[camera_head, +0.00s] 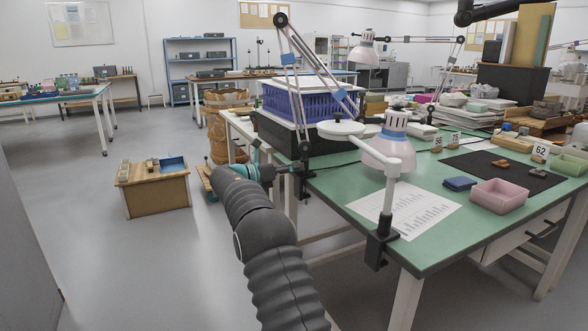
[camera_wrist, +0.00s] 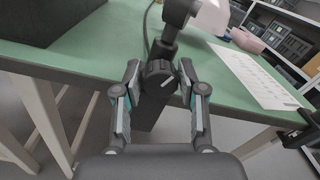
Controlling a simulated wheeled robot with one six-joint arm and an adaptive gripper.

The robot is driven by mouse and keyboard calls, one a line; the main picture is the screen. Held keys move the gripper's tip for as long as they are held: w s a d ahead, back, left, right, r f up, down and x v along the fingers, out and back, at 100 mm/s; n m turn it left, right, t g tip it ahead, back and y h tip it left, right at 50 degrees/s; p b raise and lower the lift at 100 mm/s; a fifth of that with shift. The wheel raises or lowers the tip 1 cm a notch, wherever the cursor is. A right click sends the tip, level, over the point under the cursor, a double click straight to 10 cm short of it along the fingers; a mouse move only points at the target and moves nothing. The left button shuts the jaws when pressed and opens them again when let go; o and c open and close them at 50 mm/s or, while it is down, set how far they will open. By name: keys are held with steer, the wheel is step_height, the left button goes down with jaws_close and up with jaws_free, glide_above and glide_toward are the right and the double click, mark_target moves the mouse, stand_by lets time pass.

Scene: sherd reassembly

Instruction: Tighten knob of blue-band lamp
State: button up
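The blue-band lamp has a jointed arm with blue bands (camera_head: 289,59) and a pink shade with a blue collar (camera_head: 396,122). Its shade shows partly in the wrist view (camera_wrist: 212,14). Its black clamp (camera_head: 304,184) grips the left edge of the green table. The clamp's round dark knob (camera_wrist: 159,79), with a white line slanting across its face, faces my wrist camera. My gripper (camera_wrist: 161,76) has one finger on each side of the knob, tips apart. Narrow gaps seem to show; contact is unclear. In the head view my gripper (camera_head: 290,172) is at the clamp, partly hidden.
The green table (camera_head: 335,187) carries a printed sheet (camera_head: 408,208), a pink tray (camera_head: 499,195) and a purple crate (camera_head: 300,106). A second black clamp (camera_head: 380,248) with a white post stands on the near edge. A low wooden stand (camera_head: 155,195) is on the floor at left.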

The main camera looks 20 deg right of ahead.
jaws_close()
steer(key=m+p, duration=0.1)
steer(key=m, duration=0.1)
steer(key=shift+m, duration=0.3)
steer(key=m, duration=0.4)
steer(key=shift+m, duration=0.6)
steer(key=o, duration=0.6)
jaws_free()
steer(key=shift+o, duration=0.2)
